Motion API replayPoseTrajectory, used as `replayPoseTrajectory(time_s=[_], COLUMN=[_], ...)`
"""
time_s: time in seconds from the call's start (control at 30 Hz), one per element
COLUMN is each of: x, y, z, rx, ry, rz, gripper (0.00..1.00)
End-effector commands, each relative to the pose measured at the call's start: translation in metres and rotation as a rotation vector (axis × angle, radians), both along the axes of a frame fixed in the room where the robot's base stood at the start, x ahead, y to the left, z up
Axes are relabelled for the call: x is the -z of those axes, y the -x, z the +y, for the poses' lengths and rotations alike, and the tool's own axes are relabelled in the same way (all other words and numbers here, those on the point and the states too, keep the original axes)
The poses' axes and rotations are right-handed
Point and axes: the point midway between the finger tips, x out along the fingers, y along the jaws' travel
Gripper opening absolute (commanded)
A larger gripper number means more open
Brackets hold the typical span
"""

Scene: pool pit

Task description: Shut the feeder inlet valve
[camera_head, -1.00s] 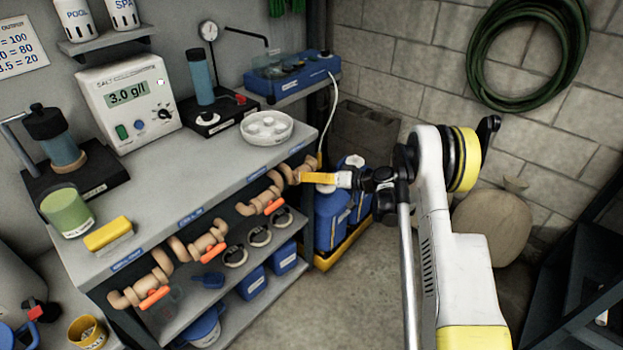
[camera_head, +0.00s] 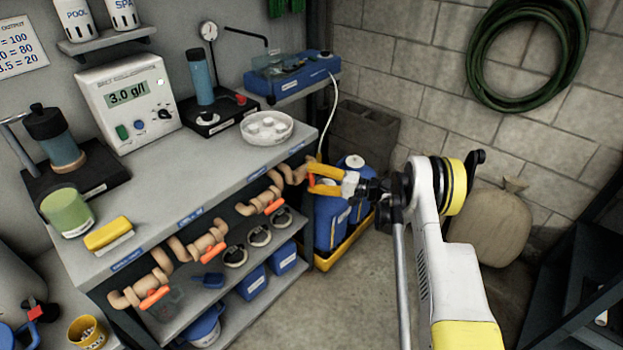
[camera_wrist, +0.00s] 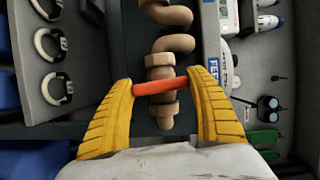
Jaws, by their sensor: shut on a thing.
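The feeder inlet valve (camera_wrist: 160,62) is a tan pipe fitting with an orange lever handle (camera_wrist: 160,86). In the wrist view the handle lies crosswise to the pipe. My gripper (camera_wrist: 161,88) has yellow ribbed fingers, one at each end of the handle, and is shut on it. In the head view my gripper (camera_head: 318,180) is at the bench's right front corner, against the rightmost valve (camera_head: 292,170). The fingers hide most of that handle there. A blue label beginning "FEE" (camera_wrist: 218,65) shows beside the valve in the wrist view.
Several similar orange-handled valves, including a neighbouring one (camera_head: 265,200), line the bench front to the left. Blue containers (camera_head: 330,220) stand in a yellow tray (camera_head: 345,252) below my gripper. A block wall is behind; the floor in front is clear.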

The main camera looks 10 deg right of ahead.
Motion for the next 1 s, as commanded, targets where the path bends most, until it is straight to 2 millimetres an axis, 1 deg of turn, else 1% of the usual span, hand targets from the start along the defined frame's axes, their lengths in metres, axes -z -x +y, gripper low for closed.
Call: replayPoseTrajectory(time_s=[0.3, 0.77, 0.8, 0.83, 0.87, 1.0], x=[0.0008, 0.0006, 0.0006, 0.0006, 0.0005, 0.0004], y=[0.0003, 0.0004, 0.0003, 0.0003, 0.0003, 0.0002], z=[-0.0008, -0.0009, -0.0008, -0.0008, -0.0008, -0.0005], rx=[0.001, 0.001, 0.001, 0.001, 0.001, 0.001], ry=[-0.070, -0.078, -0.078, -0.078, -0.078, -0.077], rz=[0.052, 0.058, 0.058, 0.058, 0.058, 0.057], gripper=[0.37, 0.37, 0.79, 0.88, 0.90, 0.90])
